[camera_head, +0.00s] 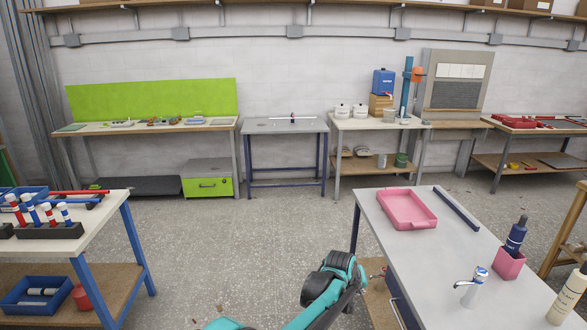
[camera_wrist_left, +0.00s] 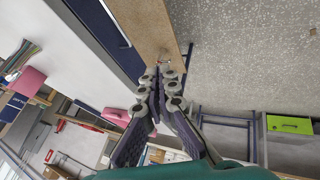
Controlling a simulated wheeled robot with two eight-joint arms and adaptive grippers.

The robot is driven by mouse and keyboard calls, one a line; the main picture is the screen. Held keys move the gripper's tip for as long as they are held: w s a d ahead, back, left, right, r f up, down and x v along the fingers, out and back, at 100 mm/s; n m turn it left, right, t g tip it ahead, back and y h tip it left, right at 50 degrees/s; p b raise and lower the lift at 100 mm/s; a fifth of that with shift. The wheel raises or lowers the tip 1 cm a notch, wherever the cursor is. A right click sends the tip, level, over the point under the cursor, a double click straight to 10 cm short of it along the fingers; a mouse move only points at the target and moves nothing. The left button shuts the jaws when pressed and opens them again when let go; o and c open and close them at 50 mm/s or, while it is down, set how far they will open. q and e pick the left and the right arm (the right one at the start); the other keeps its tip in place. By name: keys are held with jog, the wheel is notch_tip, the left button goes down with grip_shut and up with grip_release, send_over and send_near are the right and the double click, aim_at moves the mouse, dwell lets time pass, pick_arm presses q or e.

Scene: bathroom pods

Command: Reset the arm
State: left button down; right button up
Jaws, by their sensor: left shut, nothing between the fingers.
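My left arm (camera_head: 325,300), teal and black, comes in at the bottom middle of the head view. It is bent beside the left edge of the white table at the right, above the floor. My left gripper (camera_wrist_left: 160,75) shows in the wrist view, with its grey jointed fingers drawn together at the tips and nothing between them. In the head view its fingers are mostly hidden by the wrist. My right gripper is in neither view.
The white table (camera_head: 448,262) carries a pink tray (camera_head: 407,209), a pink cup with a dark bottle (camera_head: 515,238), a tap (camera_head: 470,288) and a cream bottle (camera_head: 568,296). A blue-legged bench (camera_head: 95,207) stands at left. The speckled floor (camera_head: 240,240) between is clear.

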pick_arm(q)
jog(key=s+a+r+t+y, duration=0.1)
jog(key=s+a+r, duration=0.3)
jog(key=a, duration=0.5)
jog(key=s+a+r+y, duration=0.1)
jog(key=s+a+r, duration=0.35)
jog(key=a, duration=0.45)
jog(key=s+a+r+t, duration=0.1)
jog(key=s+a+r, duration=0.35)
jog(key=a, duration=0.45)
jog(key=s+a+f+y, duration=0.1)
jog(key=s+a+f, duration=0.1)
jog(key=s+a, duration=0.5)
jog(key=s+a+f+y, duration=0.1)
jog(key=s+a+f, duration=0.1)
jog(key=s+a, duration=0.5)
jog(key=s, duration=0.4)
jog(key=shift+a+f+y, duration=0.15)
jog(key=shift+f+y, duration=0.1)
jog(key=shift+y, duration=0.15)
